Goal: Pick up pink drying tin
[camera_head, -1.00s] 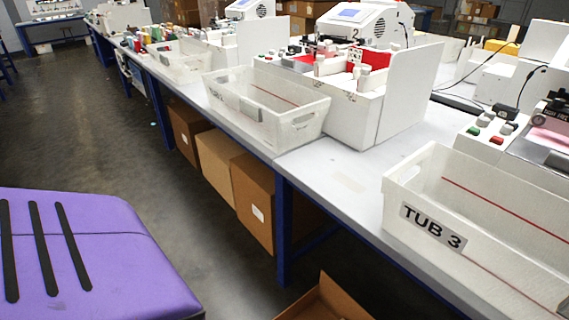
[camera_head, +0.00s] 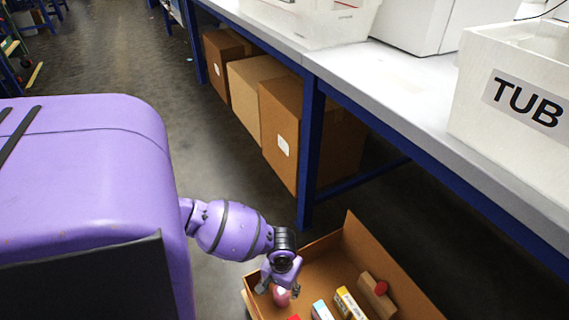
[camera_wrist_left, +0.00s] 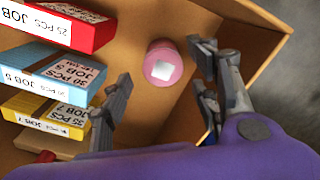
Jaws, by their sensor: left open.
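The pink drying tin (camera_wrist_left: 163,64) stands on the floor of an open cardboard box (camera_wrist_left: 262,10), near one wall, with a white square label on its top. In the head view the tin (camera_head: 281,296) shows small beneath my left gripper (camera_head: 278,285). In the left wrist view my left gripper (camera_wrist_left: 160,95) is open, its fingers spread with the tin lying between and beyond their tips. I see no contact with the tin. My right gripper is not in view.
Red (camera_wrist_left: 68,22), blue (camera_wrist_left: 62,73) and yellow (camera_wrist_left: 46,114) labelled boxes stand beside the tin in the cardboard box. A table with a blue frame (camera_head: 312,150) and a white tub (camera_head: 510,85) is on the right. Brown cartons (camera_head: 285,125) sit under it.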

